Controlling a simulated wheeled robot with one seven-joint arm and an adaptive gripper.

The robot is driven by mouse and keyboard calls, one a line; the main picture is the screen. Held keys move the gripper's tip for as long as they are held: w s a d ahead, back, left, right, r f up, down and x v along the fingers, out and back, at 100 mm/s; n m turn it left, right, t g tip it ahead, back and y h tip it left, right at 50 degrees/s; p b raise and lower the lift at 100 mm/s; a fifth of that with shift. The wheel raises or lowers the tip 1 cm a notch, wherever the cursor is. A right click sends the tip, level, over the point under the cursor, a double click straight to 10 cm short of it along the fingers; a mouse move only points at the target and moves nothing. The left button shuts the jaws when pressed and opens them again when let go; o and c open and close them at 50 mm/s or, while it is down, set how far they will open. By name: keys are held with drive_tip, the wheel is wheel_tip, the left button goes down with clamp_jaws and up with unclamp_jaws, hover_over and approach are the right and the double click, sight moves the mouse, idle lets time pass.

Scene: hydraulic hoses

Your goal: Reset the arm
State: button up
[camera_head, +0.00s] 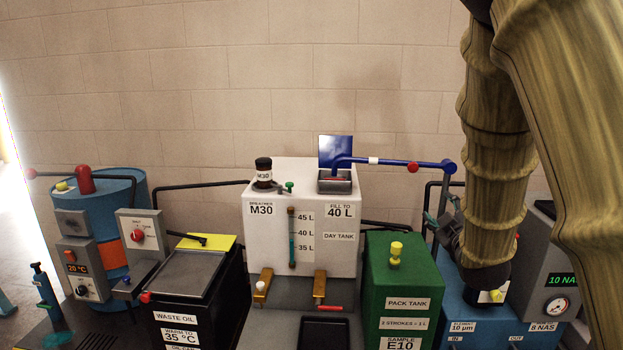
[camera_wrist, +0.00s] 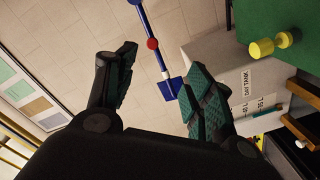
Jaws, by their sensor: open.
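My arm hangs down the right side of the head view, clad in a ribbed tan sleeve. My gripper (camera_head: 453,228) is partly hidden at its lower end, near the blue unit at the right. In the wrist view my gripper (camera_wrist: 158,95) is open, its two green-padded fingers wide apart with nothing between them. Beyond the fingers are the wall and a blue lever (camera_wrist: 142,22) with a red knob. The white day tank (camera_head: 300,215) stands in the middle of the head view, with a blue swing spout (camera_head: 390,161) above its open filler.
A green pack tank (camera_head: 396,285) with a yellow knob stands left of my gripper. The blue unit (camera_head: 465,312) and a grey gauge box (camera_head: 550,270) are close by at right. A black waste oil bin (camera_head: 195,300) and blue drum (camera_head: 115,215) stand left.

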drive_tip(key=s+a+f+m+g, duration=0.1)
drive_tip(key=s+f+m+g, duration=0.3)
drive_tip(key=f, duration=0.9)
drive_tip(key=s+a+f+n+g, duration=0.15)
drive_tip(key=s+f, duration=0.45)
drive_tip(key=f, duration=0.6)
drive_tip(key=s+a+f+m+g, duration=0.1)
drive_tip(key=s+f+m+g, duration=0.3)
drive_tip(key=f, duration=0.9)
drive_tip(key=s+a+f+m+g, duration=0.1)
drive_tip(key=s+a+f+g, duration=0.1)
drive_tip(key=s+f, duration=0.4)
drive_tip(key=s+a+f+m+g+y, duration=0.1)
drive_tip(key=s+f+g, duration=0.2)
drive_tip(key=s, duration=1.3)
drive_tip(key=s+a+f+m+g, duration=0.1)
drive_tip(key=s+a+f+g, duration=0.1)
drive_tip(key=s+f, duration=0.8)
drive_tip(key=shift+s+a+g+y, duration=0.4)
drive_tip(key=shift+s+g, duration=0.15)
drive_tip(key=shift+s, duration=0.25)
drive_tip(key=shift+d, duration=0.1)
